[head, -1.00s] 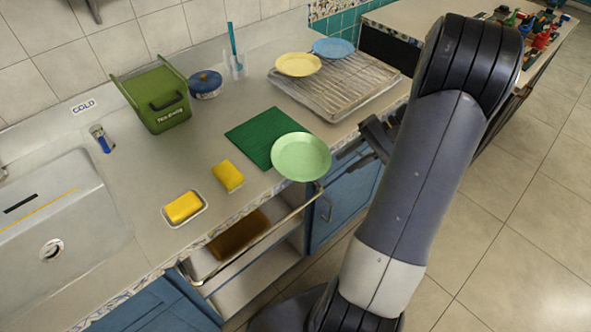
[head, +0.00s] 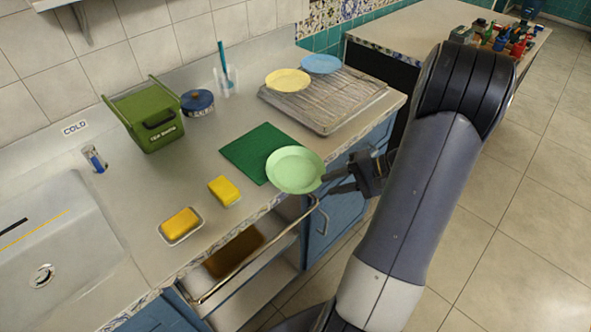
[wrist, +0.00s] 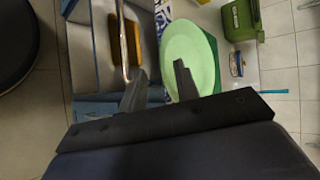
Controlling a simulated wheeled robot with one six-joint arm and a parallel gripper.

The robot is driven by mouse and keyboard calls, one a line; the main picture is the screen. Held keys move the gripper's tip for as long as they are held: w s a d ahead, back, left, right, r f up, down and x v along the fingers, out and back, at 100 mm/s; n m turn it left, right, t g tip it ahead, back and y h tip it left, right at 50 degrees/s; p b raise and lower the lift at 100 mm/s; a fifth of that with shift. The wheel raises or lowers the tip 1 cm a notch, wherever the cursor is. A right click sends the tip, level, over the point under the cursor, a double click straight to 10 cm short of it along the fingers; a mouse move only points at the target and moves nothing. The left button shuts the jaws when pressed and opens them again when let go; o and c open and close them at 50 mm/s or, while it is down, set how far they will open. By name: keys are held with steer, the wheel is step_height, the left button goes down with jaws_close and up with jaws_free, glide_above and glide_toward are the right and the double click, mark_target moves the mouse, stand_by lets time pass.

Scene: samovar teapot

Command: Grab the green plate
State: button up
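The light green plate (head: 295,170) lies at the counter's front edge, partly over a dark green mat (head: 245,150). It also shows in the wrist view (wrist: 190,50). My gripper (head: 328,182) is at the plate's right rim in the head view, its fingers pointing at it. In the wrist view my gripper (wrist: 160,70) has its fingers spread apart. One finger overlaps the plate in the picture and the other is beside its rim. I cannot tell whether they touch it.
A rack (head: 325,100) holds a yellow plate (head: 287,80) and a blue plate (head: 321,64). Yellow sponges (head: 224,190), a green bin (head: 150,118) and a blue pot (head: 197,102) stand on the counter. An open drawer (head: 240,265) with a handle bar is below the plate.

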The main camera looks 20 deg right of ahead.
steer(key=x, duration=0.3)
steer(key=shift+w, duration=0.1)
steer(key=shift+c, duration=0.2)
jaws_close()
